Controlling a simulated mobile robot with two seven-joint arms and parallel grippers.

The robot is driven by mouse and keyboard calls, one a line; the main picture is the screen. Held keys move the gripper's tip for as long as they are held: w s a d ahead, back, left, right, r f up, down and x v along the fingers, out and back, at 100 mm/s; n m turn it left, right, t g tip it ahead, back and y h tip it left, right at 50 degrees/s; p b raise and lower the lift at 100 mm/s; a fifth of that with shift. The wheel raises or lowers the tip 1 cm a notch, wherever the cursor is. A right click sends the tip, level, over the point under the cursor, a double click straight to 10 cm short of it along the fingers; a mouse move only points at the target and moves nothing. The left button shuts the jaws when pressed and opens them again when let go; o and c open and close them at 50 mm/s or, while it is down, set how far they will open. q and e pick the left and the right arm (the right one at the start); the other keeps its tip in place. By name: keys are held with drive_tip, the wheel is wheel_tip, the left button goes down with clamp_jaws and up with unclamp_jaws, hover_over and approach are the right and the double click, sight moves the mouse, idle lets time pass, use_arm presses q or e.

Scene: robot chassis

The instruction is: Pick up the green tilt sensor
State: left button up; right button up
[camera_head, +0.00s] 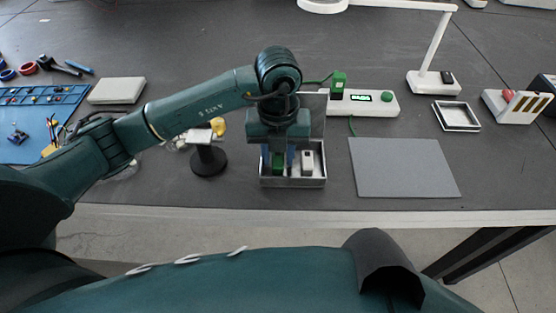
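The green tilt sensor (279,163) stands in the left part of a small open grey box (293,183) near the table's front edge. A white sensor-like block (307,162) stands in the right part of the same box. My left gripper (278,160) points straight down into the box. Its blue fingers are apart, one on each side of the green sensor; whether they touch it is too small to tell. The wrist hides part of the box's back. My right gripper is not in view.
A white device with a display (370,102) and green plug (338,82) stands behind the box. A grey mat (403,167) lies to the right. A black round stand (208,160) is close on the left. A lamp (430,82) and small tray (456,116) are farther right.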

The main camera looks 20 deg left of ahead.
use_arm(q)
drive_tip(key=shift+c, duration=0.4)
clamp_jaws()
